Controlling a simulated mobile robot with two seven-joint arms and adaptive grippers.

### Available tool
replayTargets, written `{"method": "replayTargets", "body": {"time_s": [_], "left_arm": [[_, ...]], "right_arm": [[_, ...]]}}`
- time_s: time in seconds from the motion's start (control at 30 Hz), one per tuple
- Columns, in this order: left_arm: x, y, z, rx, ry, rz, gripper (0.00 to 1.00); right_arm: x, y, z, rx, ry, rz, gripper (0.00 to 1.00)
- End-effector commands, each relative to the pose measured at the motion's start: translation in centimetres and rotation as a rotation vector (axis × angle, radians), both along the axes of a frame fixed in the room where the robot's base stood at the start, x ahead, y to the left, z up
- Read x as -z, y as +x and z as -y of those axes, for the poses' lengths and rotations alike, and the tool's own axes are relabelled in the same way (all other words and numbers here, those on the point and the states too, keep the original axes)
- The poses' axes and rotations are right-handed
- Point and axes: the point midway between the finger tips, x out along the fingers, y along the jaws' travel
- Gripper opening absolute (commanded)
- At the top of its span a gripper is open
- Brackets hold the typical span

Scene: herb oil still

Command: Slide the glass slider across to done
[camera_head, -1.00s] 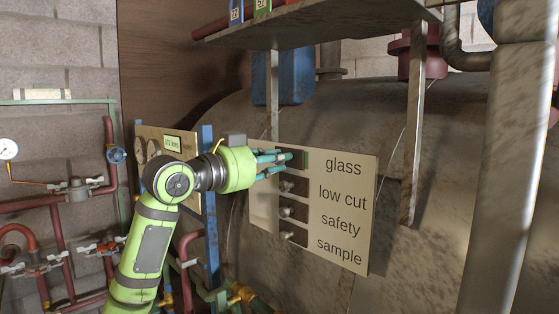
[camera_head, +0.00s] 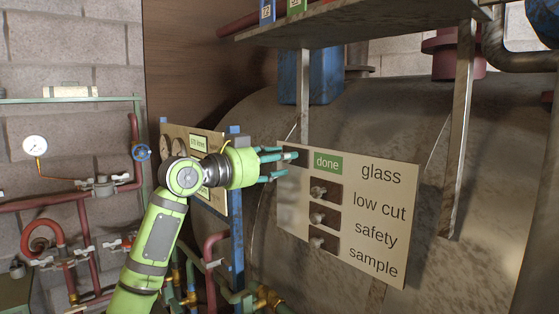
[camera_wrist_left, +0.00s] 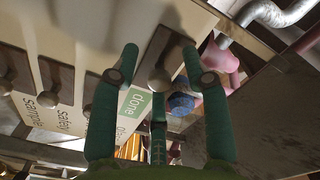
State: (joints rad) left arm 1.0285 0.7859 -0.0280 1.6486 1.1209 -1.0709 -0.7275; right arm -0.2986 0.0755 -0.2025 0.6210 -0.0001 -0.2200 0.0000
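The pale panel (camera_head: 345,235) carries rows marked glass, low cut, safety and sample. In the glass row the dark slider plate (camera_head: 295,156) is at the left end, and a green "done" label (camera_head: 328,162) shows to its right. My left gripper (camera_head: 287,164) is at that slider, its fingers spread. In the left wrist view the slider's round knob (camera_wrist_left: 159,80) lies between my left fingers (camera_wrist_left: 160,52), with gaps visible on both sides. The head view partly hides the knob behind the fingers. My right gripper is in neither view.
The other sliders, low cut (camera_head: 320,192), safety (camera_head: 320,216) and sample (camera_head: 318,240), sit close below. A gauge board (camera_head: 197,145) on a blue post (camera_head: 237,245) stands left of the panel. A metal shelf (camera_head: 370,32) overhangs it.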

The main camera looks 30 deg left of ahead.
Motion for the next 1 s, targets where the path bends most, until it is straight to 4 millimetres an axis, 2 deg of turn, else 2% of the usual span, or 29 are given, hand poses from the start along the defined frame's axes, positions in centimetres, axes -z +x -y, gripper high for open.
{"method": "replayTargets", "body": {"time_s": [0.23,0.37,0.8,1.0], "left_arm": [[-0.1,-0.1,0.1,0.003,-0.001,0.002,0.46],[-0.1,-0.9,-0.2,0.0,0.0,0.002,0.46],[0.0,-9.1,-3.0,0.0,0.003,0.0,0.46],[0.0,-11.0,-3.7,0.001,0.001,0.0,0.46]], "right_arm": [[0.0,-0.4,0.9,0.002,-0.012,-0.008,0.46],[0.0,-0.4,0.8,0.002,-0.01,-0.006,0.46],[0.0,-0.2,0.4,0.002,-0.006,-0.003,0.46],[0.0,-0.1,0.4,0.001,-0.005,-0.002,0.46]]}}
